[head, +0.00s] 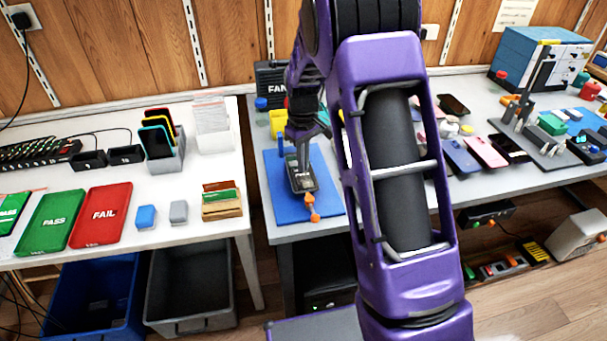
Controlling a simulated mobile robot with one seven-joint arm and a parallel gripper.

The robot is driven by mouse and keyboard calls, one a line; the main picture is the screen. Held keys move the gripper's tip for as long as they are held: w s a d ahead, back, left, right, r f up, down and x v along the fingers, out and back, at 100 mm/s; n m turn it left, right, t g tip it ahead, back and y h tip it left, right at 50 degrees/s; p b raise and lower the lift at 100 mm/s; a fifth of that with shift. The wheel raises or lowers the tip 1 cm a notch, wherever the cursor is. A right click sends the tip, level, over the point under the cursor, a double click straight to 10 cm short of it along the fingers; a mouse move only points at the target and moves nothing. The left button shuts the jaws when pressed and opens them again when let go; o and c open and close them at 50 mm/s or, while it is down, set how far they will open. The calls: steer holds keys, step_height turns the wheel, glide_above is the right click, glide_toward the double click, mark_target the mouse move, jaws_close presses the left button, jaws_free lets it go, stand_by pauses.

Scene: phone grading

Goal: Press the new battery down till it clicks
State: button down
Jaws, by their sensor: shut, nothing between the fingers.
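An opened phone (301,184) lies in a dark holder on the blue mat (328,204), on the right-hand bench. The battery is too small and too covered to tell apart from the phone's inside. My gripper (302,162) points down over the far half of the phone, with its fingers together and nothing held. The fingertips are at or just above the phone; I cannot tell whether they touch it. An orange-handled piece (312,207) sits at the near end of the holder.
My arm hides part of the right-hand bench. Yellow blocks (278,123) and a black fan unit (271,79) stand behind the mat. Phones (461,156) lie to the right.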

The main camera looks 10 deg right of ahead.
mark_target(303, 178)
step_height(303, 178, up, 4)
steer(key=p, duration=0.2)
steer(key=shift+r+p, duration=0.25)
steer(key=shift+p, duration=0.15)
